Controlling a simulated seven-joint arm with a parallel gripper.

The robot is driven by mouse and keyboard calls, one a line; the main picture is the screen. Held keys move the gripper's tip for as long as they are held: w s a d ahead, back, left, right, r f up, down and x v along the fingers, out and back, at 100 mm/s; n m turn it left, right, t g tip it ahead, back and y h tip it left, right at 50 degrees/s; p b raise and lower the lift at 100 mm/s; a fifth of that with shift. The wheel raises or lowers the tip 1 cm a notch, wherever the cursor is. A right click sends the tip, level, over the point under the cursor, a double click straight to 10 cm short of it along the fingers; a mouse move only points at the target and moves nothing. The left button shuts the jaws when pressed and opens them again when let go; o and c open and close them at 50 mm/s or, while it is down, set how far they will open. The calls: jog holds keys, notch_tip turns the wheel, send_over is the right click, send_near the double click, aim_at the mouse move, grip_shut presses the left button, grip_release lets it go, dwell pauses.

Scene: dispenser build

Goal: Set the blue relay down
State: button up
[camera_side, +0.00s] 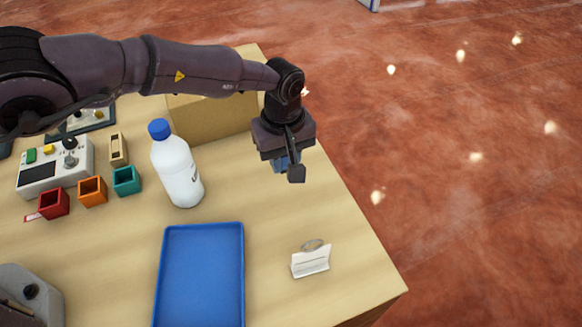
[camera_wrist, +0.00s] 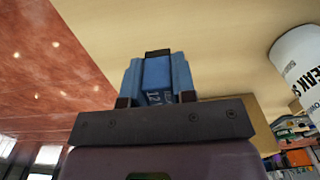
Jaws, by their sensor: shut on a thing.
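The blue relay (camera_wrist: 157,78) is held between the fingers of my gripper (camera_wrist: 157,95) in the wrist view; it is a blue block with dark markings on its face. In the side view the relay (camera_side: 280,164) shows only in part behind a finger. My gripper (camera_side: 290,170) is shut on it and hangs near the right edge of the table, right of the white bottle. Whether the relay touches the tabletop is unclear, but it appears to be above it.
A white bottle (camera_side: 178,170) with a blue cap stands left of my gripper. A blue tray (camera_side: 240,275) lies in front, with a white card holder (camera_side: 310,262) to its right. A cardboard box (camera_side: 205,120) is behind. Small coloured bins (camera_side: 92,190) and a control box (camera_side: 58,168) are left.

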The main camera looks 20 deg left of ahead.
jog(key=shift+w+d+f, duration=0.35)
jog(key=shift+w+f, duration=0.25)
jog(key=shift+f, duration=1.75)
jog(key=shift+f, duration=0.1)
jog(key=o, duration=0.9)
jog(key=shift+f, duration=0.1)
